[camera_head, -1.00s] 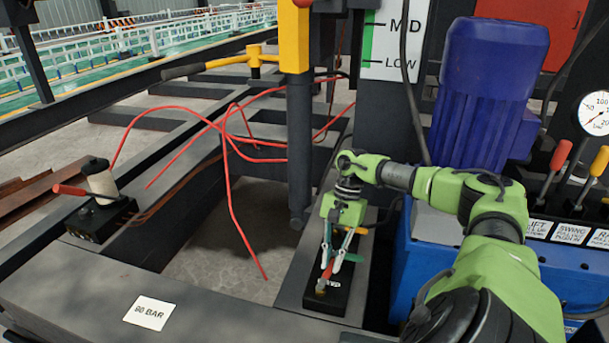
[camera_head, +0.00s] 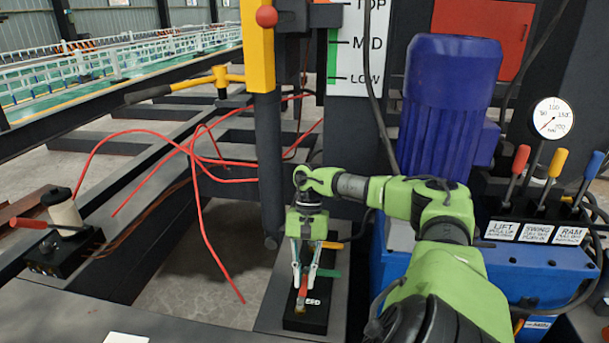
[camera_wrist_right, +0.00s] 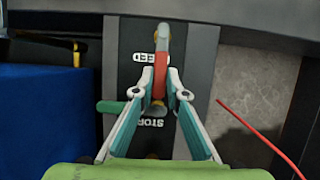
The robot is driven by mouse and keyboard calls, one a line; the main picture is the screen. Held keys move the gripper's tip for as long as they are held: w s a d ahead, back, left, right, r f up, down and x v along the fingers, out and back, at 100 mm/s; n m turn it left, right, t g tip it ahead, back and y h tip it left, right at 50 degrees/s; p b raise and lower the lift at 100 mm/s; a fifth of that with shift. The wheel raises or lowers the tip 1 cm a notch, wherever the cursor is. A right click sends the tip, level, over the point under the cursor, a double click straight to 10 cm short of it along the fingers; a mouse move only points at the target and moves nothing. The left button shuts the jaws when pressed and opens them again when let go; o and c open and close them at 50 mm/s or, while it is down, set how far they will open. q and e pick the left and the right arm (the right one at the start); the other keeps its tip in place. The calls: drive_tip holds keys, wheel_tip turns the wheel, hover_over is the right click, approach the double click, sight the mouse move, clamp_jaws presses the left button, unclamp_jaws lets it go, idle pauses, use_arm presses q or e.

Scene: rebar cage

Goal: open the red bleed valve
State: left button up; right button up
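The red bleed valve lever (camera_wrist_right: 160,78) has a grey end and a brass pivot, on a black block (camera_wrist_right: 134,42) lettered BLEED, partly covered, and STOR-. In the head view the lever (camera_head: 302,291) and its block sit on the dark frame beam at lower centre. A green lever (camera_wrist_right: 110,107) sticks out sideways from the same block. My right gripper (camera_head: 304,280) points down over the block. Its fingertips (camera_wrist_right: 161,72) lie close against both sides of the red lever, and it appears shut on it. My left gripper is not in view.
A blue machine (camera_head: 450,262) with labelled levers and a gauge (camera_head: 553,118) stands at the right. A yellow and black post (camera_head: 258,45) rises behind my gripper. Red hoses (camera_head: 205,225) loop at left. Another black valve block (camera_head: 62,252) with a red lever sits far left.

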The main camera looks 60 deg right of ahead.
drive_tip(key=shift+o, duration=1.3)
drive_tip(key=shift+a, duration=0.1)
drive_tip(key=shift+w+r, duration=0.1)
drive_tip(key=shift+w+d+r, duration=0.1)
drive_tip(key=shift+d+r, duration=0.15)
drive_tip(key=shift+r, duration=0.05)
drive_tip(key=v, duration=1.1)
